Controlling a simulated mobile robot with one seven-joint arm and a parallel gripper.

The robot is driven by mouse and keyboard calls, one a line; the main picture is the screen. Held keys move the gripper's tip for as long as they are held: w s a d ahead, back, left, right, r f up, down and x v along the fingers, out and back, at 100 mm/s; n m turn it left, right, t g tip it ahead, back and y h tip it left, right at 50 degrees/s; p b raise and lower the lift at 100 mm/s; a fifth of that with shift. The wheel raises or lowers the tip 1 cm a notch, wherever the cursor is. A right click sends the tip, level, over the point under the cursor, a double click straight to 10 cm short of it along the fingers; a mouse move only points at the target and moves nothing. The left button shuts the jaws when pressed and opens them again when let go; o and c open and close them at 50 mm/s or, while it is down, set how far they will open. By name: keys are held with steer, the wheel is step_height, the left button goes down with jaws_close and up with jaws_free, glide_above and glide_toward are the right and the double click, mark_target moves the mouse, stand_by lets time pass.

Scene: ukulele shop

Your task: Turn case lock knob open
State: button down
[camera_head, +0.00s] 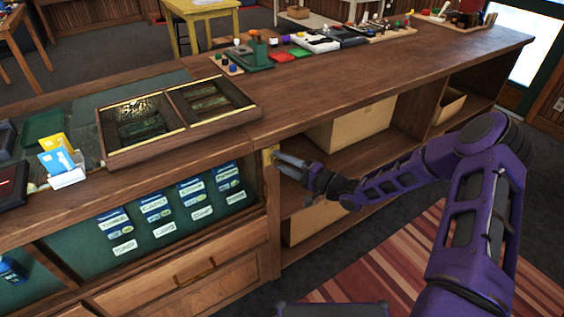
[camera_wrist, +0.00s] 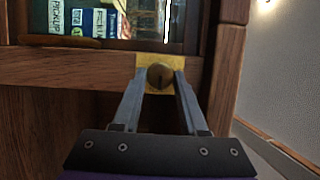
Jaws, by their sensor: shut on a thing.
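The case lock knob (camera_wrist: 160,75) is a round, dark brass knob with a dark upright slot, on a square yellow brass plate (camera_wrist: 144,61) in the case's wooden frame. My gripper (camera_wrist: 160,84) is shut on the knob, with one grey finger at its left side and one at its right. In the head view, my gripper (camera_head: 278,160) reaches the counter's front at the right end of the glass display. The brass plate (camera_head: 268,154) shows there in part, and the knob is hidden by my fingers.
Packets with labels (camera_head: 189,186) hang behind the display glass, above wooden drawers (camera_head: 180,272). A two-part wooden tray (camera_head: 178,146) and a card holder (camera_head: 66,178) stand on the counter (camera_head: 340,82). Open shelves with cardboard boxes (camera_head: 350,123) lie right of my gripper.

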steer(key=shift+c, duration=2.4)
jaws_free()
steer(key=v, duration=1.7)
steer(key=shift+s, duration=0.2)
steer(key=shift+d+f, duration=0.1)
steer(key=shift+d, duration=0.05)
